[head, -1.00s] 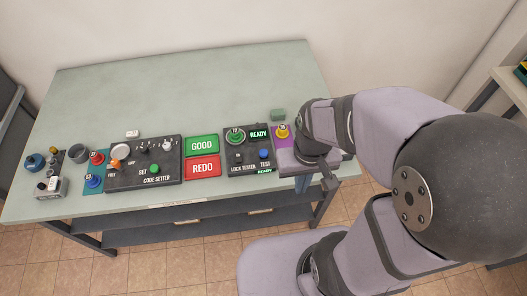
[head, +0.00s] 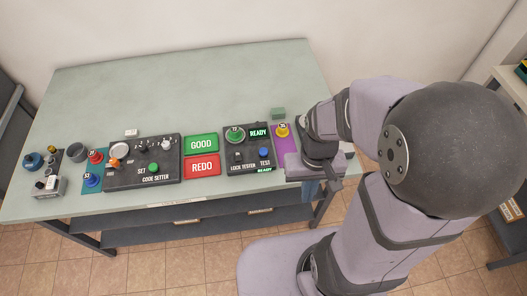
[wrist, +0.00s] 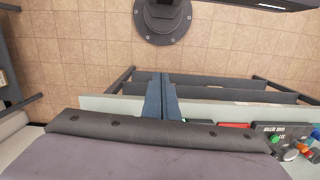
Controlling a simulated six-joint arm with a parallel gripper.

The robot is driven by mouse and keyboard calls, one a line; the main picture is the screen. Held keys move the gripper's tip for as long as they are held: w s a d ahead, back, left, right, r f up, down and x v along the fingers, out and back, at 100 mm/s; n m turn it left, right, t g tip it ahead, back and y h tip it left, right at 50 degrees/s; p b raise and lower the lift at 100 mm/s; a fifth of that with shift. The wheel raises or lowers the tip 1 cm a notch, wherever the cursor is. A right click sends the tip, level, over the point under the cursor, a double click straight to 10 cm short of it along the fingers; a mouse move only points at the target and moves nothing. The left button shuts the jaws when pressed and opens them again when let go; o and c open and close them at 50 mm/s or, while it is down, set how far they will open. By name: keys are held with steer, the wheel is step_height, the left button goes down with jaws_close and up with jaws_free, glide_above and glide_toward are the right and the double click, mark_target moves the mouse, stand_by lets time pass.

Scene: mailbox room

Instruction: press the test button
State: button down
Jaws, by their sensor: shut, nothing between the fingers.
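The test button is a blue button (head: 264,152) marked TEST on the dark lock tester panel (head: 237,168), near the right side of the table. The panel also bears a green lock piece (head: 235,134) and a lit READY display (head: 258,132). My gripper (head: 309,190) is to the right of the panel, at the table's front edge, apart from the button. Its blue fingers are partly hidden by my wrist. In the wrist view the fingers (wrist: 161,98) are together, with nothing between them. The button cannot be made out in the wrist view.
Green GOOD (head: 202,144) and red REDO (head: 203,168) plates lie left of the tester. The code setter (head: 120,178) stands further left. A yellow lock piece (head: 282,131) sits on a purple mat (head: 287,145) beside my wrist. The back of the table (head: 190,90) is clear.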

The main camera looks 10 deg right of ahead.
step_height(320, 180, down, 4)
steer(key=s+m+g, duration=0.1)
steer(key=r+m+t+y+b, duration=0.2)
steer(key=m+t+y, duration=0.55)
steer(key=m, duration=0.95)
glide_above(267, 153)
steer(key=t+h, duration=0.2)
steer(key=shift+g+y, duration=0.25)
steer(key=shift+f, duration=0.15)
step_height(267, 153, down, 7)
steer(key=b, duration=0.5)
steer(key=shift+f+b, duration=0.85)
steer(key=shift+b, duration=0.05)
